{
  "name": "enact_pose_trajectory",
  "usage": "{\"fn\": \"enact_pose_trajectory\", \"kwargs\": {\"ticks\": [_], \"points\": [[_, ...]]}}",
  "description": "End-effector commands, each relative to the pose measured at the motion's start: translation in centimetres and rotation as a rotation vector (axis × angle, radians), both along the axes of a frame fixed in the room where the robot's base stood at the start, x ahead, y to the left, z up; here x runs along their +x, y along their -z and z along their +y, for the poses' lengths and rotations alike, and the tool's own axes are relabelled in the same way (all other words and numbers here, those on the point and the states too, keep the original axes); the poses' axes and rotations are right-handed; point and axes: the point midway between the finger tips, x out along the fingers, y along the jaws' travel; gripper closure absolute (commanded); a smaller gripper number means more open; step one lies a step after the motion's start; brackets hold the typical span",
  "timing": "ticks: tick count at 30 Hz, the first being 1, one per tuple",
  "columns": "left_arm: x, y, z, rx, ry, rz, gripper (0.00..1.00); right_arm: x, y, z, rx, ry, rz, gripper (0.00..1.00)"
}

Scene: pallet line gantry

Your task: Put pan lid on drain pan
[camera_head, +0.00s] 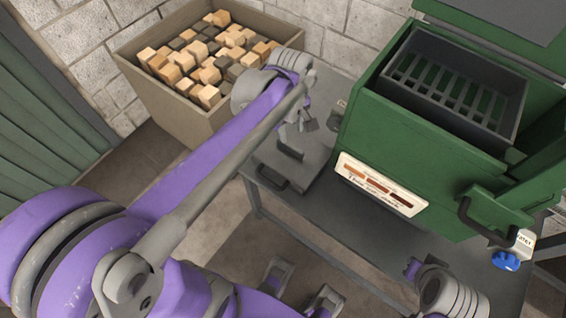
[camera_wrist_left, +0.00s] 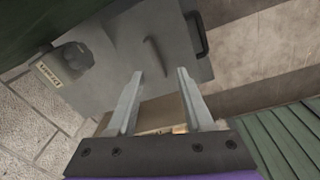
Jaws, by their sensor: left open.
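A flat grey plate that looks like the pan lid (camera_head: 309,168) lies on the grey table, with a dark bar handle on top. A black handle (camera_head: 270,181) sticks out at its front edge. The wrist view shows the plate (camera_wrist_left: 120,40), its bar and the edge handle. I cannot tell whether a pan lies under it. A dark tray with a slotted bottom (camera_head: 410,91), possibly the drain pan, sits in the open green machine. My left gripper (camera_head: 298,126) is open and empty above the plate; its fingers (camera_wrist_left: 158,92) show apart.
A box (camera_head: 160,98) of wood blocks stands behind my left arm. The table front (camera_head: 350,225) is clear. A labelled fitting (camera_wrist_left: 68,68) stands beside the plate.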

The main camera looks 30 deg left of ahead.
Motion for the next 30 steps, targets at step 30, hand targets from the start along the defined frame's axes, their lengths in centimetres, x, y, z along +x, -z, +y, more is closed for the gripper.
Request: {"fn": "enact_pose_trajectory", "kwargs": {"ticks": [30], "points": [[-13.1,3.0,-4.9,0.303,1.137,-0.305,0.48,0.2,-1.5,0.0,0.000,0.000,-0.005,1.00]]}}
